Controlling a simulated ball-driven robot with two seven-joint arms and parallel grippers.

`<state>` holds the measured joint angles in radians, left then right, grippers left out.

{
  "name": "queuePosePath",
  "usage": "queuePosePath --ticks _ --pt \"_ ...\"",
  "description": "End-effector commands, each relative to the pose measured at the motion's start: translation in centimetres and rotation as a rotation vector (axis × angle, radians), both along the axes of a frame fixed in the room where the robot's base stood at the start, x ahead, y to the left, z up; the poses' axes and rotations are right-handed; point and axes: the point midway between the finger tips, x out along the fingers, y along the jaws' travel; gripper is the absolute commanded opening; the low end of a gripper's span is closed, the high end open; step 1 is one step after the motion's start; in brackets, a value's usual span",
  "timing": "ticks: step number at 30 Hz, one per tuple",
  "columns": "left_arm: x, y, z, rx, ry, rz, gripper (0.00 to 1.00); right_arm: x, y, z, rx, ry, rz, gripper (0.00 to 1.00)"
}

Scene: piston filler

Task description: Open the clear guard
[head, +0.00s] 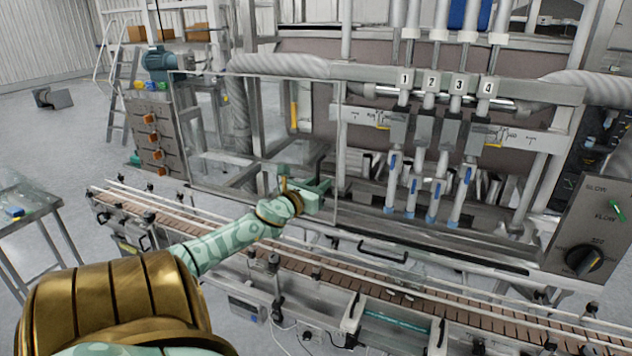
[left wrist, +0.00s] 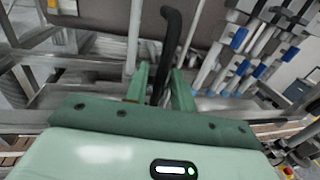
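The clear guard (head: 262,140) is a see-through panel on the front left of the filling machine in the head view. It hangs upright and looks closed, with its right edge beside the numbered nozzles. My left gripper (head: 322,188) is at the guard's lower right part. In the left wrist view a black bar handle (left wrist: 172,45) runs down between the two green fingers of my left gripper (left wrist: 160,82). The fingers stand apart, with a visible gap between the left finger and the handle. My right gripper is in neither view.
A conveyor (head: 290,262) with guide rails runs along the machine's front, below my left arm. Several filling nozzles (head: 428,165) hang right of the guard. A control panel (head: 590,235) stands at far right, a steel table (head: 30,205) at far left.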

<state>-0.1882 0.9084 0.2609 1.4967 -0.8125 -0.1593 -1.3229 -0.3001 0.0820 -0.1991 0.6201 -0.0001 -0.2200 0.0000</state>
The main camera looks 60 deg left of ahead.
Motion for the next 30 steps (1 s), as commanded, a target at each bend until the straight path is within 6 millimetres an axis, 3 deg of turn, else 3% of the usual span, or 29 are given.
queuePosePath --ticks 8,21,30 --pt "-2.5 -0.9 -0.2 -0.001 0.004 -0.001 0.25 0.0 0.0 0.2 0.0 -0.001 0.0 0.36" --pt "-12.8 -4.7 -0.2 -0.002 0.002 0.001 0.25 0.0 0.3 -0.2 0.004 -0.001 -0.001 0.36" --pt "-15.3 -5.6 0.0 0.001 0.001 0.0 0.25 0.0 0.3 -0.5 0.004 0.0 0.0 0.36"
